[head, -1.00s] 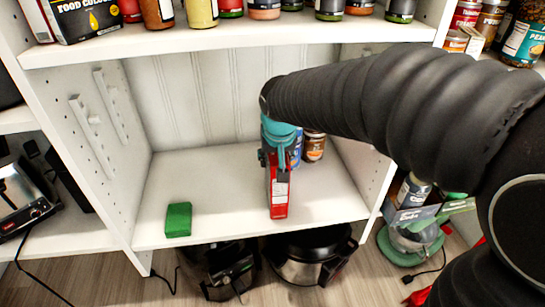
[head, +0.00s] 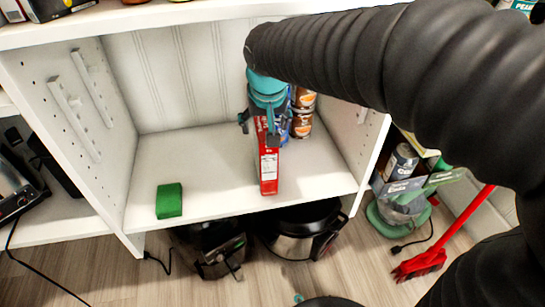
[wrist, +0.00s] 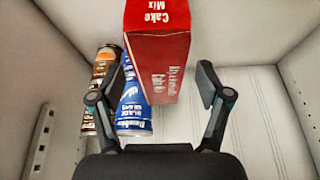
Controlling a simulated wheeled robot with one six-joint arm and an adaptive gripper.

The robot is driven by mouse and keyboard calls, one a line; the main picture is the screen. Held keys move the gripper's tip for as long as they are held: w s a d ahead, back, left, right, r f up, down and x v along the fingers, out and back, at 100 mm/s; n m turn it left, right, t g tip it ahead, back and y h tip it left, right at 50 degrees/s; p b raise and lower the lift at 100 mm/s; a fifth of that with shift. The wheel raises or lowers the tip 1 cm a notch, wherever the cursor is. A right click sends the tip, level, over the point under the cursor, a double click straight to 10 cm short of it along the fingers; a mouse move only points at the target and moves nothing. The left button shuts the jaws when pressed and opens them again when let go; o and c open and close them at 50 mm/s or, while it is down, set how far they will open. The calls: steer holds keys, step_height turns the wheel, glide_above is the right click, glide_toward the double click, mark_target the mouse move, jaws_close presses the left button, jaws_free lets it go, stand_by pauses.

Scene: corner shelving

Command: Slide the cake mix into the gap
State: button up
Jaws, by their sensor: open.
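The cake mix (head: 268,168) is a red box standing upright on the shelf board, its narrow side facing the head camera. In the wrist view the cake mix (wrist: 157,50) shows its red lettered side and top between and beyond the fingers. My gripper (head: 260,125) is above and behind the box in the head view; in the wrist view my gripper (wrist: 162,90) has its fingers spread wide, with space between them and the box. A blue can (wrist: 133,105) and a brown can (wrist: 103,85) stand beside the box, near one finger. The gap itself is not clearly visible.
A green block (head: 169,200) lies on the left of the shelf board (head: 215,190). Shelf walls (head: 75,120) close both sides. The board left of the box is mostly clear. Appliances (head: 300,230) stand on the floor below.

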steer(key=s+d, duration=0.3)
steer(key=s, duration=0.8)
steer(key=shift+s+f, duration=0.15)
steer(key=shift+s, duration=0.1)
steer(key=s+d+r+m+p, duration=0.1)
steer(key=s+d+r+p, duration=0.1)
steer(key=d, duration=0.7)
steer(key=s+d+r+m+t+h+p, duration=0.1)
steer(key=s+d, duration=0.4)
steer(key=d, duration=0.5)
steer(key=shift+s+d+r+m+p, duration=0.25)
steer(key=shift+r+m+p, duration=0.25)
steer(key=shift+p, duration=0.45)
